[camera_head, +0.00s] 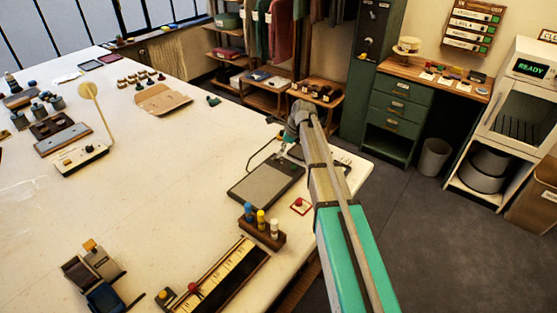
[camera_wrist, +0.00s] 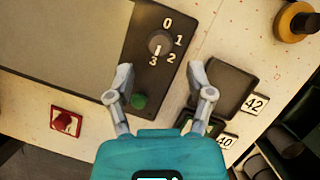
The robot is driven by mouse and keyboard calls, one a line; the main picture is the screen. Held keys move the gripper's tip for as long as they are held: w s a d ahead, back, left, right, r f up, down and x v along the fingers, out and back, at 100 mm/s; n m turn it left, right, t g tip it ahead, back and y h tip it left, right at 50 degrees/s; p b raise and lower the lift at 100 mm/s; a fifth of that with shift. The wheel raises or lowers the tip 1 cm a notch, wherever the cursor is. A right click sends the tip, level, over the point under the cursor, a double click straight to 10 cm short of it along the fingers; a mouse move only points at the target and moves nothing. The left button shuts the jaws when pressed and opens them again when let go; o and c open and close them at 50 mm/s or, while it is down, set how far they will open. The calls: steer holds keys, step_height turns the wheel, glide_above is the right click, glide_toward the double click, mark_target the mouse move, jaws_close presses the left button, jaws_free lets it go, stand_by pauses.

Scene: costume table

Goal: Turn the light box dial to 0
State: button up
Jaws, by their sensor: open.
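The light box (camera_head: 265,181) lies flat on the table near its right edge, with a grey panel and dark frame. In the wrist view its panel (camera_wrist: 75,35) fills the upper left. The round grey dial (camera_wrist: 161,41) sits on the dark strip beside the panel, with 0, 1, 2 and 3 printed around it. Its white mark appears to point towards 3. A green button (camera_wrist: 138,101) is on the same strip. My gripper (camera_wrist: 161,80) is open, its fingers apart and empty, with the dial just beyond the fingertips in the picture. In the head view the dial is hidden by my arm.
A red button on a pad (camera_wrist: 66,122) lies near the box. Dark trays with 42 (camera_wrist: 255,103) and 40 tags are to the right. A wooden rack with coloured bottles (camera_head: 262,228) stands in front of the box. The table's middle (camera_head: 190,150) is clear.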

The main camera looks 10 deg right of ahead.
mark_target(277, 157)
steer(key=shift+b+x, duration=1.6)
steer(key=shift+x, duration=0.45)
steer(key=shift+c, duration=0.2)
jaws_close()
